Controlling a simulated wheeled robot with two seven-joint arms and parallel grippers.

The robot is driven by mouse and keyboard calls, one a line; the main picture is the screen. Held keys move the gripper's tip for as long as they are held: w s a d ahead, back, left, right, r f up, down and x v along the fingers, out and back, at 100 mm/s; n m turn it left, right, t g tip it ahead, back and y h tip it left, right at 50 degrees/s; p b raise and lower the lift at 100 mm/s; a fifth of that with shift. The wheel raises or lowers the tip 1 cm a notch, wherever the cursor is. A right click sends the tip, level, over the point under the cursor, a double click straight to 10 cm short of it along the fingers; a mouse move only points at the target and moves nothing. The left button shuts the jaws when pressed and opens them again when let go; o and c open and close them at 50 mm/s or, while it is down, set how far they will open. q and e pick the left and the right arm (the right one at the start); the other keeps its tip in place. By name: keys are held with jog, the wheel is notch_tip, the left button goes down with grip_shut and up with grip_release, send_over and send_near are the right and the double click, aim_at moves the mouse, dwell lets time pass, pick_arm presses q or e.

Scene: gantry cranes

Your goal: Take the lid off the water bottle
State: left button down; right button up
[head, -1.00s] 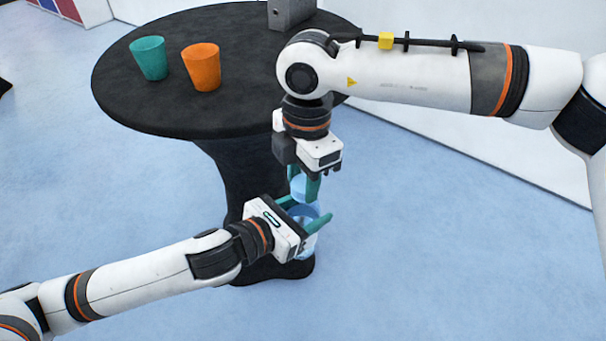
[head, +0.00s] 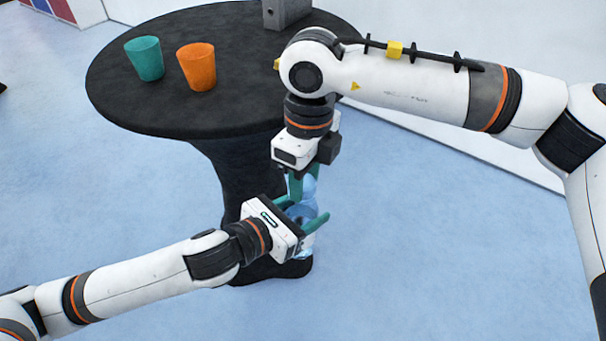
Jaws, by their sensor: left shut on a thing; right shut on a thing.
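The water bottle (head: 307,244) is pale blue and translucent, held upright off the table in front of the black table leg. My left gripper (head: 306,214) is shut around its upper body, teal fingers on either side. The bottle's light blue lid (head: 309,188) is at the top, between the teal fingers of my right gripper (head: 302,186), which points straight down from above and is shut on it. The fingers partly hide lid and bottle. I cannot tell whether the lid is still touching the bottle.
A round black table (head: 240,110) stands behind the grippers. On it are a teal cup (head: 145,59), an orange cup (head: 197,67) and a grey box (head: 287,13) at the back. The blue floor around the bottle is clear.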

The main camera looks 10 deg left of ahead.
jog(key=n, duration=0.4)
jog(key=shift+w+a+r, duration=0.1)
jog(key=shift+w+a, duration=0.05)
jog(key=shift+a, duration=0.05)
jog(key=n, duration=0.4)
jog(key=shift+w+n, duration=0.1)
jog(key=shift+n, duration=0.2)
jog(key=n, duration=0.4)
jog(key=shift+w, duration=0.1)
jog(key=n, duration=0.4)
jog(key=shift+w, duration=0.1)
jog(key=n, duration=0.6)
jog(key=shift+w, duration=0.1)
jog(key=n, duration=0.4)
jog(key=shift+a, duration=0.1)
jog(key=n, duration=0.4)
jog(key=shift+r, duration=0.1)
